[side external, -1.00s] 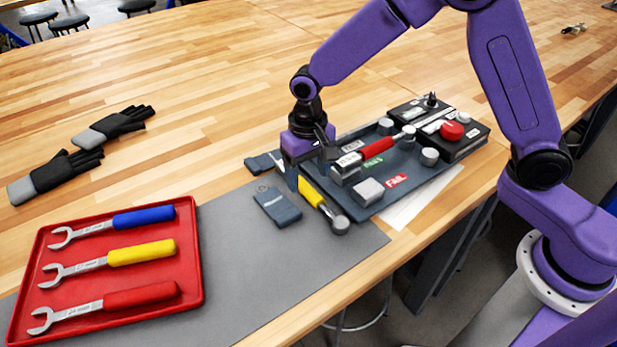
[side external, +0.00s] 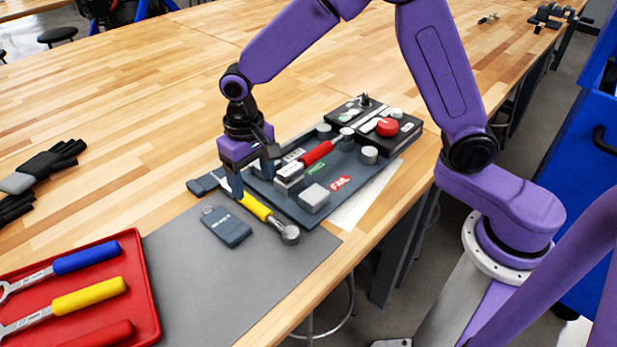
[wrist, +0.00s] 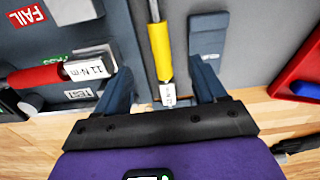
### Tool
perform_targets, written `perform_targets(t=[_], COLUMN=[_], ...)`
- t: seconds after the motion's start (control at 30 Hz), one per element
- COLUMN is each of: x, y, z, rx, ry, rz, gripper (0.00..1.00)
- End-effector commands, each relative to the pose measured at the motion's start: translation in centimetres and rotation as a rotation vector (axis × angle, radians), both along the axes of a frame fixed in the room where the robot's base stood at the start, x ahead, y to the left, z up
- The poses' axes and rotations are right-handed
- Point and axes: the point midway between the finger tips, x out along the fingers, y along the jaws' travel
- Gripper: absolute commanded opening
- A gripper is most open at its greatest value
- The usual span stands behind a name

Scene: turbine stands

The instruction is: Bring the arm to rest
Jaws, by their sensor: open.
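My gripper (side external: 252,182) is open above the yellow-handled torque tool (side external: 256,207), at the left edge of the dark tray. In the wrist view, the fingers of my gripper (wrist: 162,85) are spread wide. The yellow handle (wrist: 160,50) shows between them with a clear gap on both sides, and the tool's labelled end lies near the palm. The jaws hold nothing. The exact height of the fingertips above the mat is hard to tell.
The dark tray (side external: 283,203) holds a red-handled tool (side external: 316,153), metal blocks and PASS and FAIL labels. A black box with a red button (side external: 387,127) stands behind. A dark tag (side external: 227,227) lies on the grey mat (side external: 190,285). A red wrench tray (side external: 146,300) is at left.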

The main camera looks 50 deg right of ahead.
Motion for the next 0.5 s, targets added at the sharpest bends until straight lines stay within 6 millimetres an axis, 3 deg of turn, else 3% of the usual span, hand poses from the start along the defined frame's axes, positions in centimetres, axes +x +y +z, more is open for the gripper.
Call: perform_targets(t=[0.17,0.5], x=[-3.5,-13.1], y=[-1.3,-6.2], z=[2.0,5.5], rx=[0.004,0.010], ry=[-0.006,-0.015], rz=[0.141,0.514], gripper=[0.70,0.70])
